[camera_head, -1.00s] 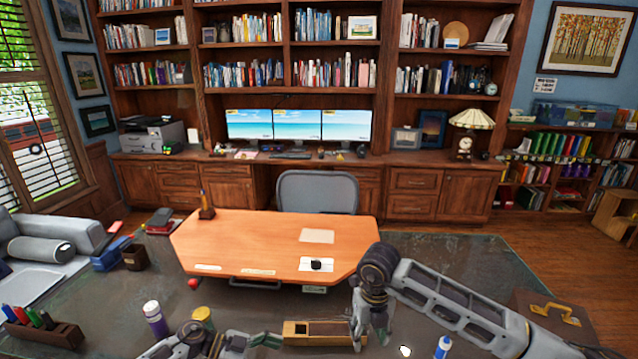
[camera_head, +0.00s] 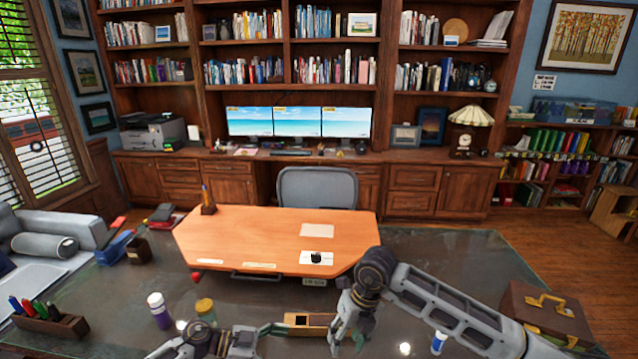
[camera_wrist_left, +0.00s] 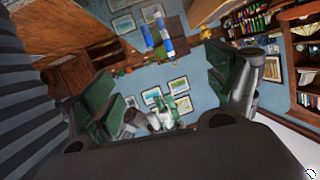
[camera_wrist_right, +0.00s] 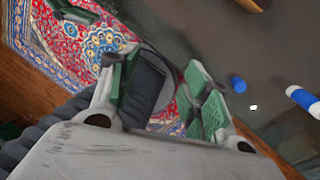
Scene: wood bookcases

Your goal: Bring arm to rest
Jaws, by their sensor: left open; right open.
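My right arm comes in from the right over the glass table in the head view. Its gripper (camera_head: 345,338) points down, just right of a small wooden box, partly cut by the lower edge. In the right wrist view its green-padded fingers (camera_wrist_right: 168,88) are spread, with nothing held. My left gripper (camera_head: 265,335) is low in the head view, left of the wooden box, green fingertips towards it. In the left wrist view its fingers (camera_wrist_left: 165,95) are wide apart and empty. The wooden box (camera_head: 296,320) lies between the grippers, its right end hidden by my right gripper.
A purple bottle (camera_head: 160,312) and a yellow-lidded jar (camera_head: 205,308) stand left of my left gripper. A blue bottle (camera_head: 439,343) stands below my right arm. A brown case (camera_head: 550,312) is at the right. An orange desk (camera_head: 260,240) lies ahead. The glass right of it is mostly clear.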

